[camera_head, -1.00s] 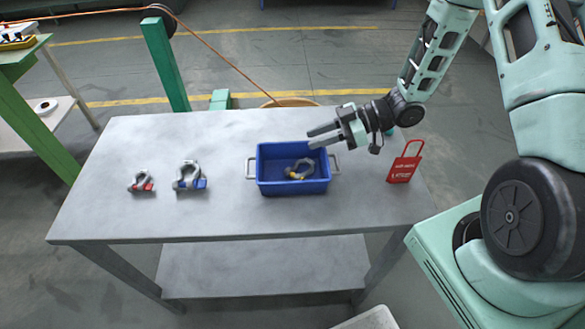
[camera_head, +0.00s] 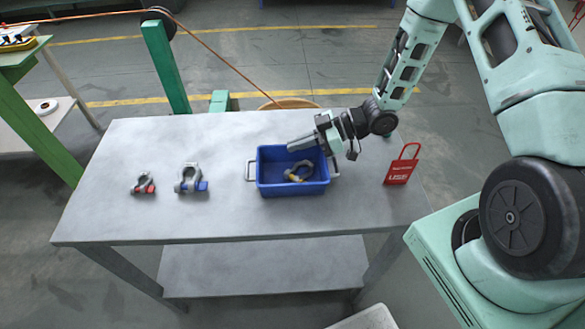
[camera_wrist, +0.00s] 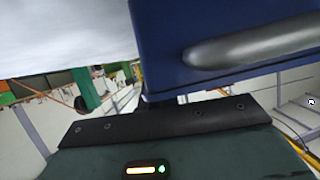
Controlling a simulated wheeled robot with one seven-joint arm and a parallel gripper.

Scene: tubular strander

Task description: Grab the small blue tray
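The small blue tray (camera_head: 292,188) stands on the grey table, open side up, with a grey handle at each end. A grey shackle (camera_head: 298,172) with a yellowish part lies inside it. My gripper (camera_head: 300,146) is over the tray's back right part, fingers pointing left, covering some of the back rim. Its fingers overlap in this view, so their gap does not show. In the wrist view the tray's blue wall (camera_wrist: 165,50) and a grey handle (camera_wrist: 255,42) are very close. I cannot tell whether the fingers touch the tray.
The grey table (camera_head: 230,222) also bears a shackle with a red pin (camera_head: 144,184), a larger one with a blue pin (camera_head: 190,180), and a red tag (camera_head: 400,168) right of the tray. A green post (camera_head: 166,65) stands behind the table. The table's front strip is clear.

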